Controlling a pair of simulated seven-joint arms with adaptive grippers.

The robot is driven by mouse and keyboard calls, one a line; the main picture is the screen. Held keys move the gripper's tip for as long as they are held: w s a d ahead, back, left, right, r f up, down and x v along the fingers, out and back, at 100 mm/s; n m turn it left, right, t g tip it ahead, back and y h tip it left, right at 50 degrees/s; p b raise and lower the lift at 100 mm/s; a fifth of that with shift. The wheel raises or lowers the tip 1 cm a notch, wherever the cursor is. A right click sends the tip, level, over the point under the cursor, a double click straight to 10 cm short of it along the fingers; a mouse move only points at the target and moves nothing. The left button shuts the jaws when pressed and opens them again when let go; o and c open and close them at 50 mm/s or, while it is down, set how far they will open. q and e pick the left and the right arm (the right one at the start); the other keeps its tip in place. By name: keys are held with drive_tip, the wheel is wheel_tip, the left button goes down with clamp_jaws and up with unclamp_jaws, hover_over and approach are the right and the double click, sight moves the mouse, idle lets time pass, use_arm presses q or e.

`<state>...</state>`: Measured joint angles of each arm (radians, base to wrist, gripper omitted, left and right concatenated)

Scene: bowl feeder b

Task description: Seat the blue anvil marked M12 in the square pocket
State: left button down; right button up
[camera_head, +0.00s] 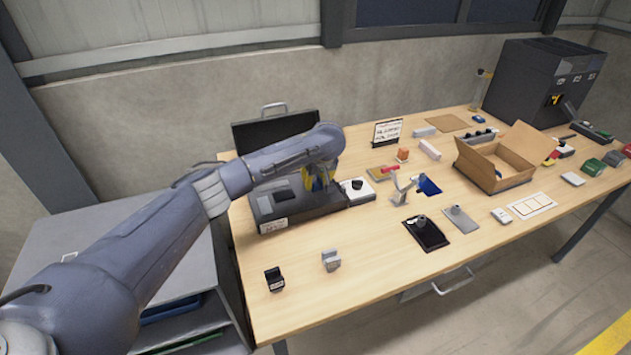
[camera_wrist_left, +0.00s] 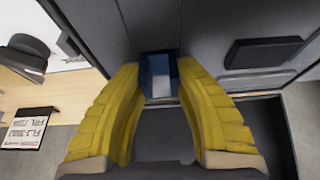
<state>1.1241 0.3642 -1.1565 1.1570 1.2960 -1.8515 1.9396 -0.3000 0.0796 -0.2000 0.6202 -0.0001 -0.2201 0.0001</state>
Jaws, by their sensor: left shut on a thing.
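My left gripper (camera_head: 318,180) is over the dark grey case (camera_head: 298,222) at the left part of the bench. In the left wrist view its two yellow fingers (camera_wrist_left: 159,82) are shut on a blue block with a pale grey face, the blue anvil (camera_wrist_left: 158,66). The M12 marking is not readable. The anvil is hidden by the gripper in the head view. I cannot make out the square pocket for sure, nor whether the anvil touches the case. My right gripper is not in view.
A black block (camera_head: 274,279) and a grey block (camera_head: 331,261) stand at the front left. A white box with a black knob (camera_head: 357,187) is right beside the case. A raised black lid (camera_head: 275,131) stands behind. A cardboard box (camera_head: 493,165) is farther right.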

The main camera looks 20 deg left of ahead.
use_arm(q)
drive_tip(key=shift+f, duration=0.1)
drive_tip(key=c, duration=1.1)
unclamp_jaws()
drive_tip(key=shift+o, duration=0.2)
drive_tip(key=v, duration=1.2)
